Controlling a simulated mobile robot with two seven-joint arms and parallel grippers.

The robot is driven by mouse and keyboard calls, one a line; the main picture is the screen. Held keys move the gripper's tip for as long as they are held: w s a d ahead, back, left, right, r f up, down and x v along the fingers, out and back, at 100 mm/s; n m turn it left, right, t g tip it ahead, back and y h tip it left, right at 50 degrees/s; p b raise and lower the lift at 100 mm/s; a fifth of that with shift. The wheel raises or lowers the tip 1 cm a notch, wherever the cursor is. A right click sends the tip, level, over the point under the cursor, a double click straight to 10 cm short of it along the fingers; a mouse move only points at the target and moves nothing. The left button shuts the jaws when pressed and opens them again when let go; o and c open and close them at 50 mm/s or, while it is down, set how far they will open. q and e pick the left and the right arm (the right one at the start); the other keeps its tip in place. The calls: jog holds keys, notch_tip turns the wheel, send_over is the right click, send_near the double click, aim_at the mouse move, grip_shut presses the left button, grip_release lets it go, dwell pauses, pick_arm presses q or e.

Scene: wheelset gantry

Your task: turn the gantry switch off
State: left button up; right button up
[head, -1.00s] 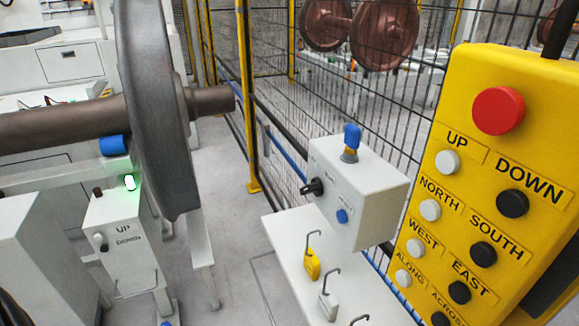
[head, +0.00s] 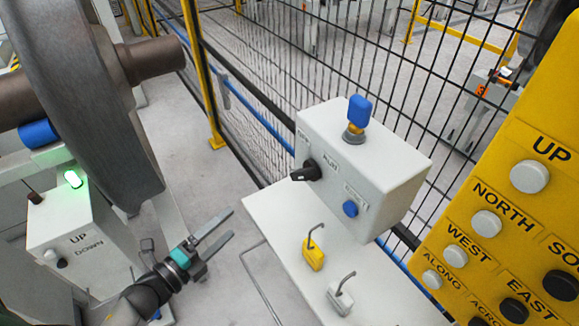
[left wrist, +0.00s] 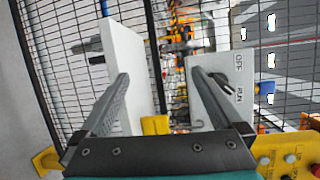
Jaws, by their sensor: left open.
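The gantry switch (head: 306,171) is a black rotary knob on the left face of a light grey box (head: 385,165). Its handle points out to the left in the head view. In the left wrist view the box face (left wrist: 232,68) shows at right with OFF and RUN labels, partly behind a finger. My left gripper (head: 230,224) is open and empty, left of and below the switch in the head view, apart from it. Its two fingers (left wrist: 160,76) also show in the left wrist view. My right gripper is not in view.
The box stands on a white shelf (head: 275,222) with a yellow padlock (head: 312,254) and a white one (head: 340,298). A blue-capped key (head: 358,112) tops the box. A yellow pendant (head: 500,205) is at right, mesh fence behind, and a large wheel (head: 85,100) at left.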

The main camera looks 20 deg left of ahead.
aim_at(296, 175)
pick_arm(q)
jog(key=s+d+r+m+g+h, duration=0.1)
jog(key=d+r+m+h, duration=0.15)
jog(key=r+m, duration=0.35)
jog(key=s+d+r+m+g+h, duration=0.1)
jog(key=r+m+h, duration=0.2)
jog(key=r+m, duration=0.3)
jog(key=p+x, duration=0.2)
jog(key=x, duration=1.3)
jog(key=shift+d+r+p, duration=0.1)
jog(key=shift+d+p, duration=0.1)
jog(key=shift+p, duration=0.1)
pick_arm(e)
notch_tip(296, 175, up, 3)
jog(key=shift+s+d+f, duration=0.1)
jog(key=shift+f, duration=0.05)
pick_arm(q)
jog(key=shift+s, duration=0.1)
jog(key=shift+c, duration=0.2)
jog(key=c, duration=1.1)
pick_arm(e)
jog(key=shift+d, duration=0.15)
